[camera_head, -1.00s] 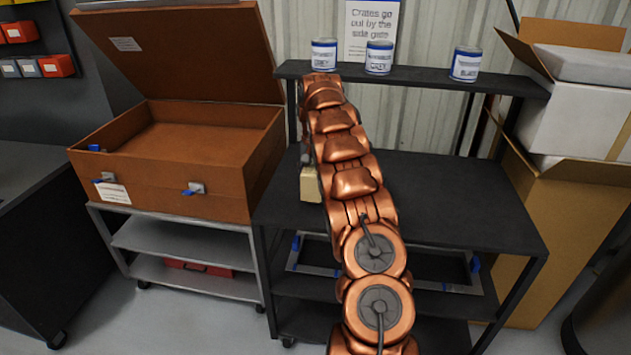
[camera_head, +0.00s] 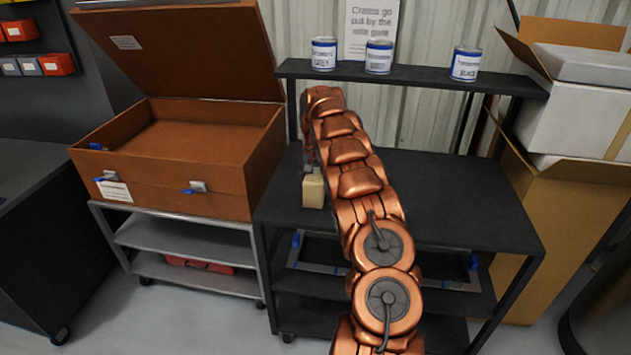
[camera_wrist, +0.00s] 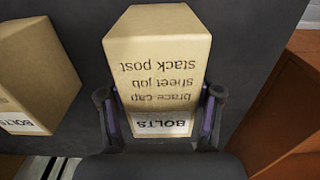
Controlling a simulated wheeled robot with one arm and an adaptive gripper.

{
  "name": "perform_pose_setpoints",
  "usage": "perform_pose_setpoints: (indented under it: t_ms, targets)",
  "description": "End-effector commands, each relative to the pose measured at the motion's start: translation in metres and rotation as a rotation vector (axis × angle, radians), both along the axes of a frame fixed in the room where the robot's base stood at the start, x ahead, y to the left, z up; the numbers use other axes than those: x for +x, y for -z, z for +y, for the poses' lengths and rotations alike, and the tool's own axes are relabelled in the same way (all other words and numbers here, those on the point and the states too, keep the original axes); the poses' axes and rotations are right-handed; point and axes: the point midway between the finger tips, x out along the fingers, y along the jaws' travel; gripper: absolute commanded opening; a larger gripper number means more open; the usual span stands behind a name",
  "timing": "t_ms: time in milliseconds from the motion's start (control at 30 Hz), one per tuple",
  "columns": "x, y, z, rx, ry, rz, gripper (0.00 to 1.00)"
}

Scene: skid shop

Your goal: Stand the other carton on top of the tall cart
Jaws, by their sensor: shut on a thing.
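My gripper (camera_wrist: 160,94) is shut on a tan carton (camera_wrist: 158,65), one finger on each side. The carton has a BOLTS label and printed lines, "stack post", "sheet job", "brace cap", upside down in the wrist view. In the head view this carton (camera_head: 313,188) shows over the left part of the tall black cart's top (camera_head: 440,195); I cannot tell whether it touches it. My gripper there (camera_head: 308,165) is mostly hidden by my arm. A second BOLTS carton (camera_wrist: 38,70) is at the left of the wrist view, apart from the held one; my arm hides it in the head view.
A large open brown case (camera_head: 190,180) sits on a lower grey cart (camera_head: 185,240) to the left. The black cart's raised shelf (camera_head: 415,75) carries several cans. Large cardboard boxes (camera_head: 565,210) stand at the right. The cart top right of my arm looks clear.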

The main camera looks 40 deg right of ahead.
Motion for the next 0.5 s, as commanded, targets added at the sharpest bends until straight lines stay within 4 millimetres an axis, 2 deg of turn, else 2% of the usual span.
perform_pose_setpoints:
  t_ms: [233,267,500]
  targets:
    - [-0.0001,0.0037,0.0002,0.000,0.000,0.001,0.07]
    - [-0.0004,0.0030,-0.0001,0.000,0.001,0.001,0.67]
    - [-0.0003,0.0028,-0.0001,0.000,0.000,0.001,0.89]
